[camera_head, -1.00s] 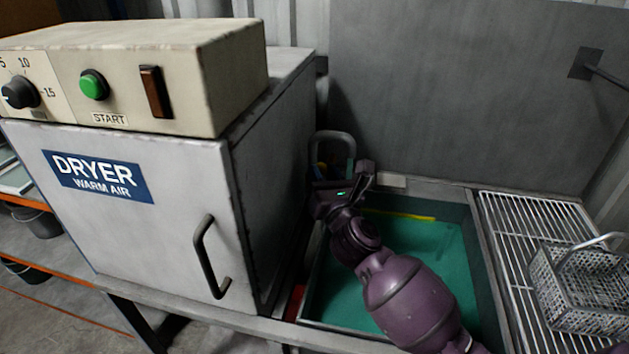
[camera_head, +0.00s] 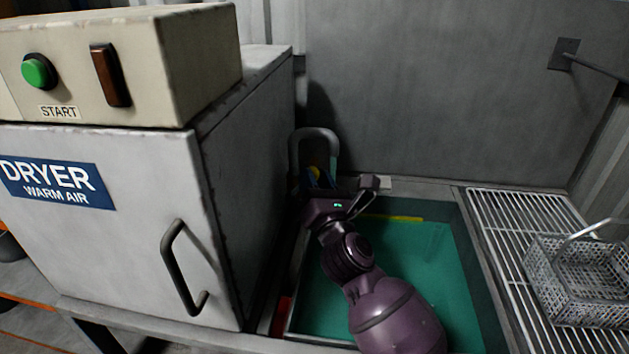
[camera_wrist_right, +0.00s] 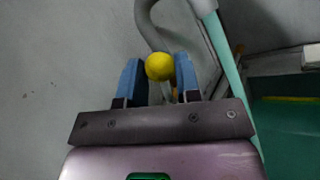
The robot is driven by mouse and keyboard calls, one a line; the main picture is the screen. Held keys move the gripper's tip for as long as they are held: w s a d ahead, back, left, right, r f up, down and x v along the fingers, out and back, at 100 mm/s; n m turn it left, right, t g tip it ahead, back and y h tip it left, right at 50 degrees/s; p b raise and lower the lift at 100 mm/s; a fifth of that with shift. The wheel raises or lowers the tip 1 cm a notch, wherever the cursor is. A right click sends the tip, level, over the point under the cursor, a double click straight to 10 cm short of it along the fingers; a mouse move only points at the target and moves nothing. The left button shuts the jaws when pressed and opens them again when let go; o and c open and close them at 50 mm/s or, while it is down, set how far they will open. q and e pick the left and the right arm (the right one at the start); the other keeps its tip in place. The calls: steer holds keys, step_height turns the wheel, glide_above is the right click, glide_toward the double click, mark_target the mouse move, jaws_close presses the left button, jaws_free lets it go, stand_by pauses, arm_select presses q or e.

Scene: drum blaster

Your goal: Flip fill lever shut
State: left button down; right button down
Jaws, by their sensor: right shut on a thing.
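A yellow ball knob (camera_wrist_right: 160,66), which I take to be the fill lever's end, sits between the blue fingers of my right gripper (camera_wrist_right: 159,80) in the right wrist view. The fingers are shut on it. My left gripper does not show.
The dryer (camera_head: 120,235) stands close on the left, its handle (camera_head: 181,270) sticking out. A tank of green liquid (camera_head: 425,270) lies under my right arm. A wire rack (camera_head: 500,225) with a mesh basket (camera_head: 580,280) is at right. A teal strip (camera_wrist_right: 226,75) stands beside the fingers.

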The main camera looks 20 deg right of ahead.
steer(key=c, duration=1.2)
jaws_free()
steer(key=shift+f, duration=0.1)
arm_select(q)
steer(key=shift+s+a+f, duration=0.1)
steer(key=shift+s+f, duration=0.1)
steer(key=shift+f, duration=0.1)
arm_select(e)
steer(key=o, duration=0.4)
arm_select(q)
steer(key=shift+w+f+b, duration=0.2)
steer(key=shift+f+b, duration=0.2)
steer(key=shift+b, duration=0.4)
arm_select(e)
steer(key=v, duration=1.1)
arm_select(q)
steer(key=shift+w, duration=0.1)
arm_select(e)
steer(key=shift+w, duration=0.1)
steer(key=shift+c, duration=0.3)
